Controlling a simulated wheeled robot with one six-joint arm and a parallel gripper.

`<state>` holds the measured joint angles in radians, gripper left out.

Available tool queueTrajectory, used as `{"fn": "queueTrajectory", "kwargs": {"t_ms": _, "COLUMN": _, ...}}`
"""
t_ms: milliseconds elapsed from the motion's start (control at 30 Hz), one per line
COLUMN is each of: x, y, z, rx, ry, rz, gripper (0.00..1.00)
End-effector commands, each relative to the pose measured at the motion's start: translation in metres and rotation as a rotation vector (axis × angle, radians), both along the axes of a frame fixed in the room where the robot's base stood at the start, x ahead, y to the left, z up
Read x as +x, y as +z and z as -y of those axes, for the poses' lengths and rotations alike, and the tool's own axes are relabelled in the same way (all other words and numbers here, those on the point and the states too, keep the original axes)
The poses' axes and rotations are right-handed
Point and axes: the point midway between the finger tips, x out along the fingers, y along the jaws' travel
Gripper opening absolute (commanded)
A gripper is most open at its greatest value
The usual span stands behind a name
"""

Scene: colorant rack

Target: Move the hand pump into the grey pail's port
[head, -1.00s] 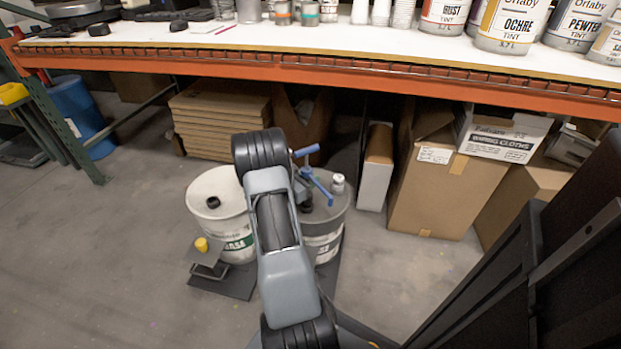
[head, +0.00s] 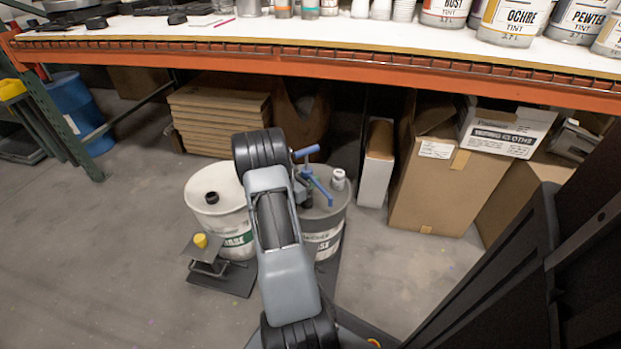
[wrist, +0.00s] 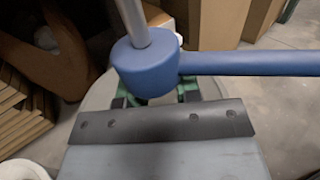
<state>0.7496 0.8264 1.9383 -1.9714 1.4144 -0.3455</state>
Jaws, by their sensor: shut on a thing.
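The hand pump (head: 318,186) is blue, with a T-shaped handle at its top. In the head view it is over the grey pail (head: 336,216). In the wrist view its blue head and long spout (wrist: 145,66) fill the top, with a grey rod rising from the head. My gripper (wrist: 155,99) is shut on the pump just below that head. My arm hides the pump's lower end and the grey pail's port in the head view, so I cannot tell whether the pump is in the port.
A white pail (head: 219,213) with a black ring port (head: 211,197) stands left of the grey one. The orange shelf beam (head: 330,64) runs behind and above; cardboard boxes (head: 433,193) stand at right.

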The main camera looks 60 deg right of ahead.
Motion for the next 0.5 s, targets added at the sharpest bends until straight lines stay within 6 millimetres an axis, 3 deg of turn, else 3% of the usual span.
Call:
{"fn": "queueTrajectory", "kwargs": {"t_ms": 133, "x": 0.0002, "y": 0.0013, "z": 0.0003, "rx": -0.002, "ry": 0.0, "rz": 0.0, "gripper": 0.0}}
{"fn": "queueTrajectory", "kwargs": {"t_ms": 167, "x": 0.0003, "y": 0.0014, "z": 0.0002, "rx": -0.002, "ry": 0.0, "rz": 0.0, "gripper": 0.34}}
{"fn": "queueTrajectory", "kwargs": {"t_ms": 433, "x": 0.0002, "y": 0.0009, "z": 0.0002, "rx": -0.001, "ry": 0.0, "rz": 0.0, "gripper": 0.6}}
{"fn": "queueTrajectory", "kwargs": {"t_ms": 500, "x": 0.0001, "y": 0.0008, "z": 0.0, "rx": -0.001, "ry": 0.0, "rz": 0.0, "gripper": 0.61}}
